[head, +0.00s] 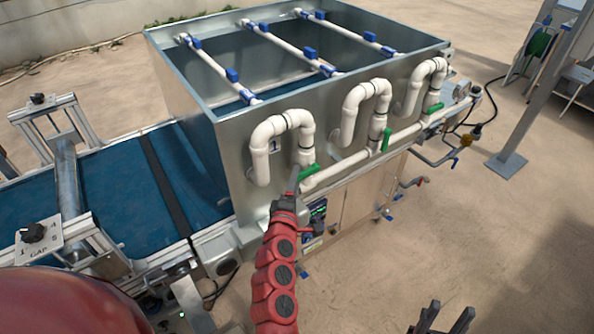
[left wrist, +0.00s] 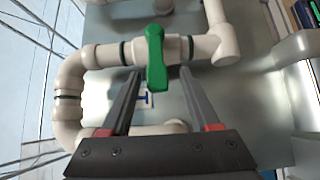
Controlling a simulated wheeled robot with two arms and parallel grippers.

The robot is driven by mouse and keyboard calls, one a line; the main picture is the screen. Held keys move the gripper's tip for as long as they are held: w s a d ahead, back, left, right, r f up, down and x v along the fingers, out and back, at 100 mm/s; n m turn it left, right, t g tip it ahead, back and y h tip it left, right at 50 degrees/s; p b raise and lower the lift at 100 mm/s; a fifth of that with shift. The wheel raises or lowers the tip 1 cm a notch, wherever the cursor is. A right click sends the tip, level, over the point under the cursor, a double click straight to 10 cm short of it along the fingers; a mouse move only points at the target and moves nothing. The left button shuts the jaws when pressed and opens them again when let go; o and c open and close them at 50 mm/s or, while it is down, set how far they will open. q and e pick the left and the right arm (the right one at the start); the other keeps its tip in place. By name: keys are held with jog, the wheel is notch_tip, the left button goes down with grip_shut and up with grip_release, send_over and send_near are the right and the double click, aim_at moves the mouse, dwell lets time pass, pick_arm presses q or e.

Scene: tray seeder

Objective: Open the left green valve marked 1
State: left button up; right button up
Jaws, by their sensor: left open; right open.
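The green valve marked 1 (head: 308,171) sits on the leftmost white pipe loop at the front of the metal tank. Its green handle also shows in the left wrist view (left wrist: 155,58), upper middle. My left gripper (head: 293,182) is at this handle in the head view. In the left wrist view its two fingers (left wrist: 157,85) are spread, with the handle between their tips and a gap on each side. I cannot tell the exact depth. A small label (head: 273,145) is beside the pipe. My right gripper (head: 442,320) is open and empty at the bottom edge, far from the valves.
Two more green valves, a middle one (head: 386,139) and a right one (head: 433,108), sit on the same white pipe (head: 350,165). The metal tank (head: 220,150) stands over a blue conveyor belt (head: 110,190). A post (head: 525,120) stands at right. Open ground lies at lower right.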

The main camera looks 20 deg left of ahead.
pick_arm(q)
jog(key=shift+s+r, duration=0.15)
jog(key=shift+s, duration=0.1)
jog(key=shift+c, duration=1.3)
grip_shut()
